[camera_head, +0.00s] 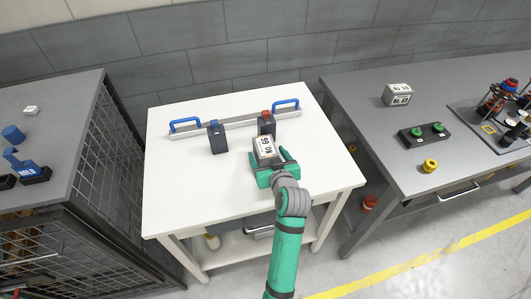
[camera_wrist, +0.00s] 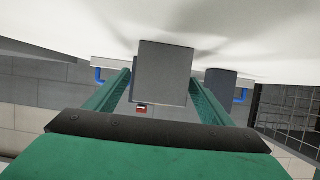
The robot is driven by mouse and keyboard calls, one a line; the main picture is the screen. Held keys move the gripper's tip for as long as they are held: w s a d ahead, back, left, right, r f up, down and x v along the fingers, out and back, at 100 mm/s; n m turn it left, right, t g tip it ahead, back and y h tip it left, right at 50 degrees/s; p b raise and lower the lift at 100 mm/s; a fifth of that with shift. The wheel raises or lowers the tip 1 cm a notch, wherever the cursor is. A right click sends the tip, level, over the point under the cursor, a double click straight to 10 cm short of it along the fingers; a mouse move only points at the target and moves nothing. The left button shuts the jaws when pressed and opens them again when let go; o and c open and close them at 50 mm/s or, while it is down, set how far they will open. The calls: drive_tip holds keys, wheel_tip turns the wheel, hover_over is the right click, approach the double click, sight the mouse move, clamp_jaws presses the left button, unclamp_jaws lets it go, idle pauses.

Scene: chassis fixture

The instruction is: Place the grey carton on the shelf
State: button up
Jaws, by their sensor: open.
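A grey carton (camera_head: 264,147) with a white printed label on its top stands on the white table, at the front of the fixture. My gripper (camera_head: 273,165) reaches it from the front, with its green fingers open on either side of the carton. In the wrist view the carton (camera_wrist: 163,72) shows as a plain grey block between the two open fingers (camera_wrist: 160,95). A gap shows at the left finger; contact at the right one is unclear. A white lower shelf (camera_head: 238,247) shows under the table, partly hidden by my arm.
A rail fixture with blue handles (camera_head: 185,127) and two dark blocks (camera_head: 217,138) stands behind the carton. Another labelled grey box (camera_head: 397,95) stands on the right bench (camera_head: 365,100). A caged cabinet (camera_head: 60,100) is at left. The white table's left front is clear.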

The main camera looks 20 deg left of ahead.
drive_tip(key=shift+x, duration=1.35)
drive_tip(key=shift+c, duration=0.6)
drive_tip(key=shift+r, duration=0.1)
drive_tip(key=c, duration=1.4)
drive_tip(key=shift+o, duration=0.2)
